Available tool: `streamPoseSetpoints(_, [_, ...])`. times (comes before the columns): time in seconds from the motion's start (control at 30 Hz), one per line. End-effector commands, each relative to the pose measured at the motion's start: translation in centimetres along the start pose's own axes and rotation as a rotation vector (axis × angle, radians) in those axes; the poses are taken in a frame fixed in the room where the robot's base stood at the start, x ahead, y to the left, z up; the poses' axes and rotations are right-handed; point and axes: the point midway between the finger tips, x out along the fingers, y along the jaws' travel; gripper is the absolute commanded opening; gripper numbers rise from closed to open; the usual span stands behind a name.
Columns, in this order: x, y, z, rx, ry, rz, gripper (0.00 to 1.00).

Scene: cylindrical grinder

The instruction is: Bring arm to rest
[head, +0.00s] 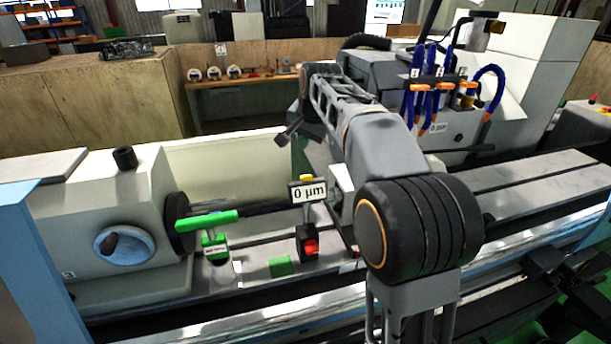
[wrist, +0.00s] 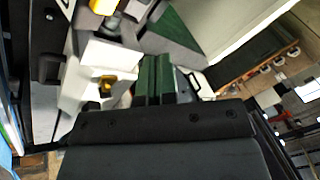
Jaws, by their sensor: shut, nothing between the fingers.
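My arm (head: 375,130) rises in the right half of the head view, with its large dark joint nearest the camera. It reaches away over the grinder bed. In the wrist view my gripper (wrist: 157,77) shows as two dark green fingers side by side, touching, with nothing between them. In the head view the far end of the arm is small and partly hidden by its own links, so the fingers cannot be made out there.
The grinder's workhead (head: 100,225) stands left, with a green-handled piece (head: 207,222) beside it. A gauge reading 0 µm (head: 308,191) stands on the bed. Blue coolant hoses (head: 415,95) rise close right of the arm. A wooden bench (head: 240,82) lies behind.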

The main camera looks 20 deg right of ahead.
Motion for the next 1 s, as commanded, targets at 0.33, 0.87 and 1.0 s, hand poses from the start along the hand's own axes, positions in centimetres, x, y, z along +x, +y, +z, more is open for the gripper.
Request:
streamPoseSetpoints(0.33, [-0.1,0.3,0.4,-0.01,0.002,0.0,0.0])
streamPoseSetpoints(0.87, [1.8,14.2,17.1,-0.505,0.035,0.042,0.0])
streamPoseSetpoints(1.0, [3.5,17.6,20.9,-0.614,0.037,0.052,0.0])
